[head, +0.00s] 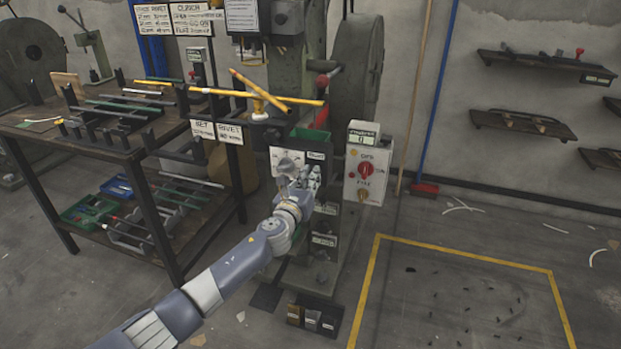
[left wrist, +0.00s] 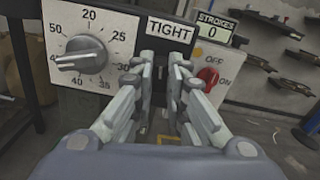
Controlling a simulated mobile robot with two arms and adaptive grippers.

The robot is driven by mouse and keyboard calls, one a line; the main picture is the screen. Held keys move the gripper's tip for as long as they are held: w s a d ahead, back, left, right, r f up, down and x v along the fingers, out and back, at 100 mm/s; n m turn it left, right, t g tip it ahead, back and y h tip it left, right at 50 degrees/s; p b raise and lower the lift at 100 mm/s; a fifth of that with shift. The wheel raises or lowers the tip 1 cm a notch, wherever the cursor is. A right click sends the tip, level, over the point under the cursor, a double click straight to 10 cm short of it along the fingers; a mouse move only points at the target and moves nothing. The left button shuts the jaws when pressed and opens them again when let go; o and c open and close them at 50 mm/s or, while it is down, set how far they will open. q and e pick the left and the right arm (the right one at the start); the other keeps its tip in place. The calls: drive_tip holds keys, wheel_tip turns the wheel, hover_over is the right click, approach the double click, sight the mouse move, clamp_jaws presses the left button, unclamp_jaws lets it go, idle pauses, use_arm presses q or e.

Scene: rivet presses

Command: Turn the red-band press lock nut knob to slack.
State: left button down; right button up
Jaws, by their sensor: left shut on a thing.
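The press (head: 300,35) stands at the centre of the head view, with a red band (head: 322,81) on its upper part. Its front panel carries a grey dial (left wrist: 82,58) with a numbered scale and, to the right, a label reading TIGHT (left wrist: 168,29). My left gripper (head: 305,176) is at this panel, its fingers just below the TIGHT label and right of the dial. In the left wrist view the fingers (left wrist: 161,62) are closed around the lock nut knob, which they hide almost wholly. My right gripper is not in view.
A control box (head: 367,170) with a red switch and a STROKES counter reading 0 stands right of the panel. A rack table (head: 90,150) with rods is on the left. Yellow bars (head: 255,95) jut out above. A yellow-taped floor area (head: 465,255) lies on the right.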

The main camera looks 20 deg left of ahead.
use_arm(q)
drive_tip(key=shift+a+f+n, duration=0.1)
drive_tip(key=shift+n, duration=3.9)
drive_tip(key=shift+a+f+n, duration=0.1)
drive_tip(key=shift+n, duration=3.9)
drive_tip(key=shift+d, duration=0.1)
drive_tip(key=c, duration=1.6)
unclamp_jaws()
drive_tip(key=s, duration=1.2)
drive_tip(key=shift+a, duration=0.2)
